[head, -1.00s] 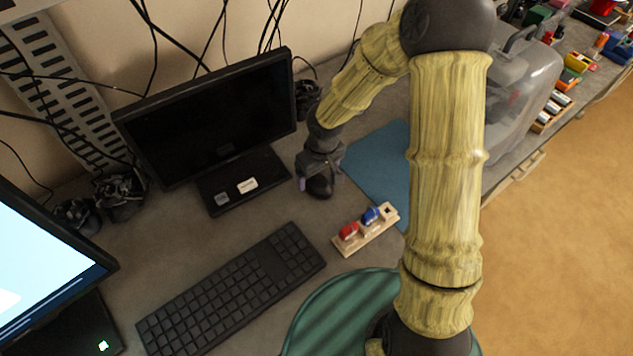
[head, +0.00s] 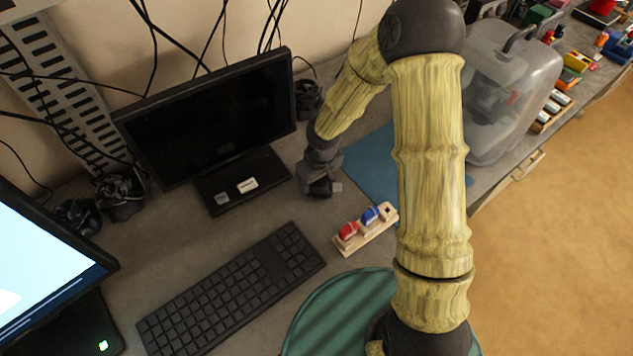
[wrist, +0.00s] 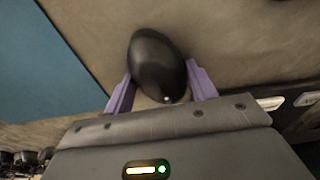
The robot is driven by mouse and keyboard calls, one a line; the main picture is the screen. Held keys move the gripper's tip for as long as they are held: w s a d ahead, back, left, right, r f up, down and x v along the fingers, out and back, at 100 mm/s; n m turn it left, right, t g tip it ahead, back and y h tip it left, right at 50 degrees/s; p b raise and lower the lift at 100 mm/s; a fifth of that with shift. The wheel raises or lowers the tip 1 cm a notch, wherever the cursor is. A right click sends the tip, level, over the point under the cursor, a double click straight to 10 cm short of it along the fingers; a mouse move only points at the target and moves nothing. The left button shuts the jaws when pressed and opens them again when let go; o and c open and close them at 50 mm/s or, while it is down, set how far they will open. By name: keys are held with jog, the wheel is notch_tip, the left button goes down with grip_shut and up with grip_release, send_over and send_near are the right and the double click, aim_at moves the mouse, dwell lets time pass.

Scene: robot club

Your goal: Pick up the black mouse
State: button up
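The black mouse (wrist: 157,62) is a smooth dark oval on the grey desk, seen near the top middle of the wrist view. In the head view the mouse (head: 319,190) is a small dark shape, mostly hidden under my gripper (head: 322,184). In the wrist view my gripper (wrist: 159,78) has its two purple fingers apart, one on each side of the mouse's near part. The fingertips are very close to its sides; I cannot tell whether they touch. Some desk shows between the fingers and the mouse's near end.
A monitor stand (head: 240,182) is left of the gripper, a blue mat (head: 375,165) right of it. A wooden block with red and blue pieces (head: 365,230) lies nearer. A keyboard (head: 235,288) is at front left. A clear-covered machine (head: 515,85) stands at right.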

jog(key=c, duration=0.4)
notch_tip(320, 180, up, 10)
jog(key=shift+r+p, duration=0.1)
jog(key=shift+p, duration=0.25)
dwell(0.5)
